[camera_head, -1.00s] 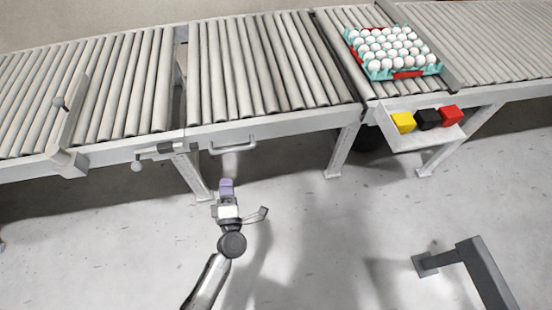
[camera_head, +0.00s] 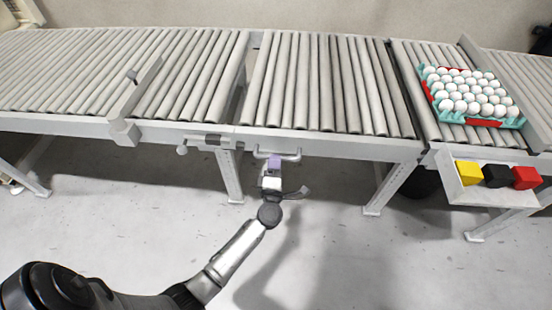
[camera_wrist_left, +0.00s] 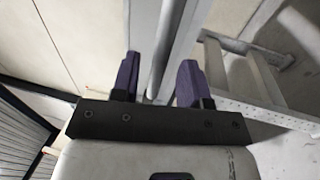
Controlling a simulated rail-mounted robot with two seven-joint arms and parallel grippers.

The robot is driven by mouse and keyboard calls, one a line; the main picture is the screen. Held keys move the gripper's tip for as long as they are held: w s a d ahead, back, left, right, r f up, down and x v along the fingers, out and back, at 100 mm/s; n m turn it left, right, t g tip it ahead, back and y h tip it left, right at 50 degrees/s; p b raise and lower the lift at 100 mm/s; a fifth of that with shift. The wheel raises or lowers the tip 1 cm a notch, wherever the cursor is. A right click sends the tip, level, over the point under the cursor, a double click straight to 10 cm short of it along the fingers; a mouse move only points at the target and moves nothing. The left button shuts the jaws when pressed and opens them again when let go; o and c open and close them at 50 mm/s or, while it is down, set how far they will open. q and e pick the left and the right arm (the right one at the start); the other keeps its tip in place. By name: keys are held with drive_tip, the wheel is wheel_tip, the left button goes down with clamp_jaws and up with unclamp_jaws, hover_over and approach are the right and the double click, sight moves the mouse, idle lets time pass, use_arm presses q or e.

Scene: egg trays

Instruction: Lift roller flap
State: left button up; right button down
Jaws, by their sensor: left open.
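The roller flap (camera_head: 328,85) is the middle conveyor section, lying level between its neighbours. Its handle (camera_head: 291,157) hangs on the front edge near the left corner. My left gripper (camera_head: 274,162), with purple fingers, is at the handle in the head view. In the left wrist view the left gripper (camera_wrist_left: 158,82) is open, and a pale bar (camera_wrist_left: 157,79), which looks like the handle, runs between its fingers. I cannot tell whether the fingers touch it. My right gripper is not in view.
Left (camera_head: 85,75) and right conveyor sections flank the flap. A teal egg tray (camera_head: 428,84) with many white eggs stands on the right section. A latch (camera_head: 207,141) sits left of the handle. A white shelf (camera_head: 487,196) holds yellow, black and red blocks.

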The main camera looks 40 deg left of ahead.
use_arm(q)
drive_tip(key=shift+x, duration=1.3)
clamp_jaws()
